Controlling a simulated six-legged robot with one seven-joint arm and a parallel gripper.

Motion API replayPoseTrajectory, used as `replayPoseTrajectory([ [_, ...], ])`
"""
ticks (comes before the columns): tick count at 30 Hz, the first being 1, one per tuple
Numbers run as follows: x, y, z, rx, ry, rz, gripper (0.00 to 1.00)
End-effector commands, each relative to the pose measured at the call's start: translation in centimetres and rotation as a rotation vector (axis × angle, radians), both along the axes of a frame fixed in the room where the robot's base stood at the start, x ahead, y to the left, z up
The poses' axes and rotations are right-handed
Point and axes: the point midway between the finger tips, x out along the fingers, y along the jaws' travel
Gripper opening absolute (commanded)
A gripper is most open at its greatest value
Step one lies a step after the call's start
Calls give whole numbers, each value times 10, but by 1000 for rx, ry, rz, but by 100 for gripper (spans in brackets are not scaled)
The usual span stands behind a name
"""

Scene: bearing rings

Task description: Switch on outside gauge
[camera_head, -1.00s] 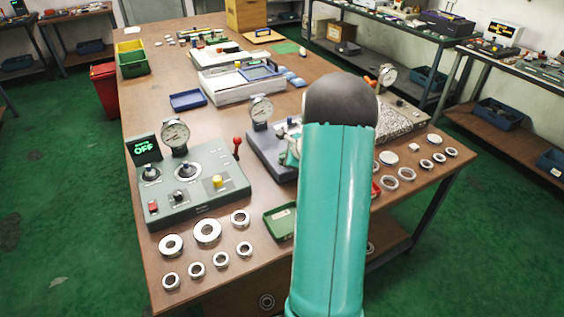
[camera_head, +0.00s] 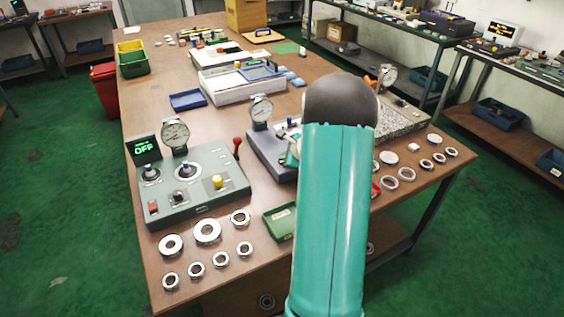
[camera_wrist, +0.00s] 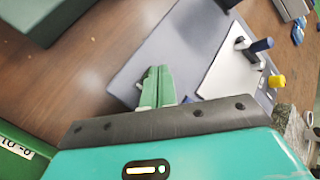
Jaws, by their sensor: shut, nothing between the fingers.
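A grey-green console (camera_head: 200,196) stands at the left front of the table, with a dial gauge (camera_head: 175,134) and a small display (camera_head: 144,149) reading OFF in green. On its top are a red rocker switch (camera_head: 153,206), a yellow button (camera_head: 217,181), black knobs and a red-balled lever (camera_head: 237,142). A blue-grey device (camera_head: 268,152) with its own dial gauge (camera_head: 261,108) stands to its right, partly behind my arm. In the wrist view my gripper (camera_wrist: 157,72) has its green fingers together, empty, in front of the blue-grey base (camera_wrist: 185,45). My arm hides the gripper in the head view.
Several metal rings (camera_head: 207,231) lie in front of the console, and more (camera_head: 405,174) lie at the right. A green tray (camera_head: 279,222) sits between; its labelled edge shows in the wrist view (camera_wrist: 22,152). A granite-like block (camera_head: 402,122) stands behind my arm.

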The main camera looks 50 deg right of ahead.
Motion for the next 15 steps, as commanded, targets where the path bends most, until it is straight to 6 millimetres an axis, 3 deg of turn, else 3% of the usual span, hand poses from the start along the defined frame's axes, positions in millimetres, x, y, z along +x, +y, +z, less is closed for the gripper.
replayPoseTrajectory([
  [6,0,0,11,-2,-1,1,0],
  [15,0,0,11,-1,-1,1,0],
])
